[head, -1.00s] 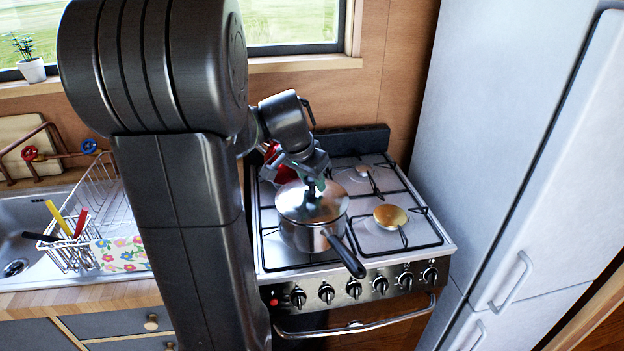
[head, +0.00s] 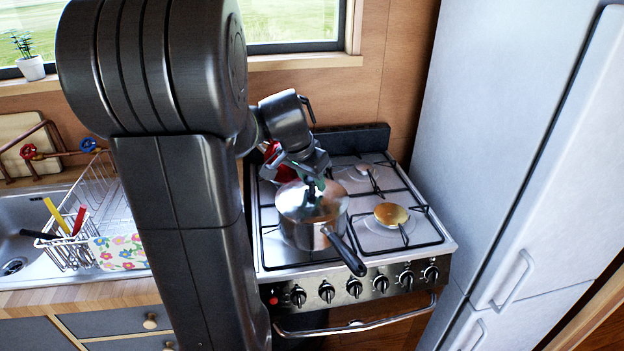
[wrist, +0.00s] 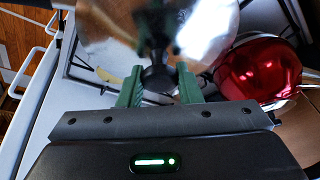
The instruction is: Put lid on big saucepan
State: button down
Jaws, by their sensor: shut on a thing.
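The big saucepan (head: 300,234) is steel with a black handle pointing to the front right. It stands on the front left burner of the stove. The shiny lid (head: 300,207) lies over the saucepan's top; whether it is fully seated I cannot tell. My gripper (head: 313,184) is above the lid, shut on its dark knob. In the wrist view, the green fingers of my gripper (wrist: 158,88) are on either side of the knob (wrist: 157,77), and the lid (wrist: 205,35) fills the top of the picture, partly out of frame.
A red pot (head: 282,168) stands behind the saucepan on the back left burner; it also shows close by in the wrist view (wrist: 258,72). The right burners of the stove (head: 391,214) are empty. The fridge (head: 510,130) closes off the right side. A dish rack (head: 85,240) stands at left.

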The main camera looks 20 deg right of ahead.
jog(key=c, duration=0.9)
grip_release()
jog(key=shift+c, duration=0.2)
jog(key=shift+o, duration=0.4)
jog(key=o, duration=0.4)
jog(key=shift+r, duration=0.1)
jog(key=shift+r+p, duration=2.45)
jog(key=shift+r, duration=1)
